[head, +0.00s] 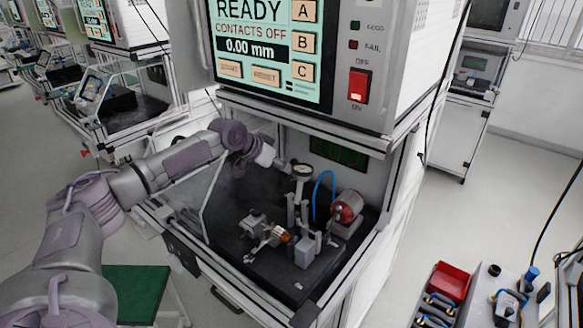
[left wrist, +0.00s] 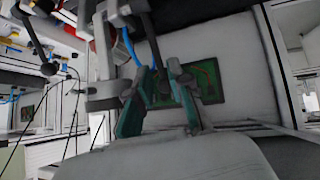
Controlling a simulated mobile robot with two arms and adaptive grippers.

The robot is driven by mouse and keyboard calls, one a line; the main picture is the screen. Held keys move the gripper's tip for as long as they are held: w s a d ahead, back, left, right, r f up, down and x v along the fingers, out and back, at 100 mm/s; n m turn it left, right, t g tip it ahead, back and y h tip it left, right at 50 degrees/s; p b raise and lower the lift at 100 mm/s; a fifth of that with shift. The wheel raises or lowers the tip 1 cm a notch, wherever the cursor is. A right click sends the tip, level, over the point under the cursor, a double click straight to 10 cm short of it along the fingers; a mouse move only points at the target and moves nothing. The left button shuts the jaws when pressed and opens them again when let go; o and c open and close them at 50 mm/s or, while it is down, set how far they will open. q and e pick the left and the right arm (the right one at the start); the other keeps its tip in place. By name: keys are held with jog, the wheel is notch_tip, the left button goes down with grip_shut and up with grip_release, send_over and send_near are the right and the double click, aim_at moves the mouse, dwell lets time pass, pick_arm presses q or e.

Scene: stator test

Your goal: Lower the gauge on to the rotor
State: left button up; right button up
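The dial gauge (head: 302,170) has a round white face and sits on a stand inside the test bay. The rotor (head: 281,235), with a copper-orange middle, lies in a fixture below and in front of the gauge. I cannot see the gauge's tip clearly. My right gripper is not in view.
The screen (head: 262,45) above the bay reads READY, CONTACTS OFF, 0.00 mm. A red switch (head: 358,86) is on its right. A blue tube (head: 322,190) and a red cylinder (head: 347,207) stand right of the gauge. A green board (left wrist: 200,82) is on the back wall.

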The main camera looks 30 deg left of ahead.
pick_arm(q)
jog(key=x, duration=0.3)
jog(key=shift+w+d+f, duration=0.1)
jog(key=shift+w+f, duration=0.05)
jog(key=shift+w, duration=0.05)
jog(key=shift+w+d+f+p, duration=0.1)
jog(key=shift+w+f+p, duration=0.1)
jog(key=shift+f+p, duration=0.1)
grip_shut()
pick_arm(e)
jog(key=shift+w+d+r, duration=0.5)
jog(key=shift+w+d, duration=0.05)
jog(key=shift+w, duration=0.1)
